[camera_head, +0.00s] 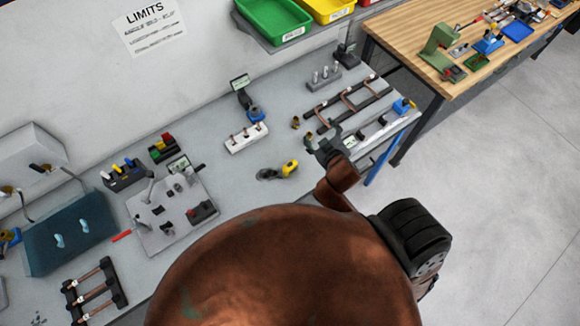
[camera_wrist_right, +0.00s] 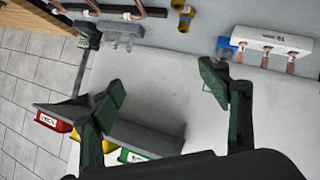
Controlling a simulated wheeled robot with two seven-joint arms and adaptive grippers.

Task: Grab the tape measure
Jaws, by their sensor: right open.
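A small yellow and black object that looks like the tape measure (camera_head: 290,168) lies on the grey workbench (camera_head: 215,155), near its front edge, in the head view. A dark curved part sits just left of the yellow. My right gripper (camera_head: 323,138) is above the bench, to the right of and farther back than the tape measure. In the right wrist view its two green-padded fingers (camera_wrist_right: 162,86) are spread wide with nothing between them. I cannot make out the tape measure in that view. My left gripper is not in view.
A white block with copper pieces (camera_head: 246,138) stands behind the tape measure. Brass fittings (camera_head: 295,122) and a copper-tube rack (camera_head: 347,103) are near my right gripper. A grey panel (camera_head: 170,215) lies left. A wooden table (camera_head: 410,35) stands right.

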